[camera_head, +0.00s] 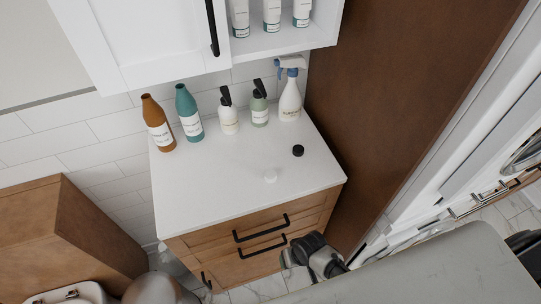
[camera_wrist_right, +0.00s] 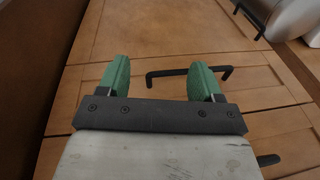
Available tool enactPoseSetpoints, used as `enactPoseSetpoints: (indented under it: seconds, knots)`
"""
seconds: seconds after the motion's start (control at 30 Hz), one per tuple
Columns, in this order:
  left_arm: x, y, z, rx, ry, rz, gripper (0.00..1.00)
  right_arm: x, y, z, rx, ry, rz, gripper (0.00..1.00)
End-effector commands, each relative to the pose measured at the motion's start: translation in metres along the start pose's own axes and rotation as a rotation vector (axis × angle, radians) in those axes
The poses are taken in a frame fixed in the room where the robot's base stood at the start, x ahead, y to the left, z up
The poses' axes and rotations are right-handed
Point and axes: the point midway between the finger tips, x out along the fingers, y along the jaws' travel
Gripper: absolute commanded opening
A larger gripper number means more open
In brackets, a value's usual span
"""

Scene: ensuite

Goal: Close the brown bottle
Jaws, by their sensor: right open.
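The brown bottle (camera_head: 158,125) stands upright with a white label at the back left of the white counter (camera_head: 225,185). No contrasting cap shows on its neck. A small black cap (camera_head: 298,150) lies on the counter's right side, and a small white cap (camera_head: 270,175) lies nearer the front. My right gripper (camera_head: 291,257) is low in front of the drawers, below the counter edge and far from the bottle. In the right wrist view its green fingers (camera_wrist_right: 154,82) are apart and empty, facing the drawer fronts. My left gripper is not in view.
A teal bottle (camera_head: 188,113), two pump bottles (camera_head: 229,115) (camera_head: 260,108) and a spray bottle (camera_head: 290,100) stand along the back. Black drawer handles (camera_head: 262,228) stick out in front. A brown panel (camera_head: 390,90) bounds the right. The counter's front left is clear.

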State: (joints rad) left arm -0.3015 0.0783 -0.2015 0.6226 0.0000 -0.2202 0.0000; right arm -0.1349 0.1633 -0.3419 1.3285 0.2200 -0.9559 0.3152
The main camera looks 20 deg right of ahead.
Motion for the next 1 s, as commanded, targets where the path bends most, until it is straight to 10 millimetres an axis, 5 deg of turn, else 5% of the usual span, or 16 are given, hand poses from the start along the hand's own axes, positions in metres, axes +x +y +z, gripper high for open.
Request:
enactPoseSetpoints:
  seconds: [0.03,0.37,0.67,1.0]
  knots:
    - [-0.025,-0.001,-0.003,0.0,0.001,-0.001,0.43,-0.044,-0.017,-0.023,0.008,0.007,-0.022,0.66]
    - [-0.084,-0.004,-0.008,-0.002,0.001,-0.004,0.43,-0.2,-0.092,-0.1,0.081,-0.06,-0.11,0.66]
    - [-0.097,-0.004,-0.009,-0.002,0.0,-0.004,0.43,-0.235,-0.104,-0.162,0.282,-0.179,-0.045,0.66]
    - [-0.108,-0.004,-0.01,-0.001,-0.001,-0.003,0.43,-0.279,-0.07,-0.246,0.653,-0.234,0.124,0.66]
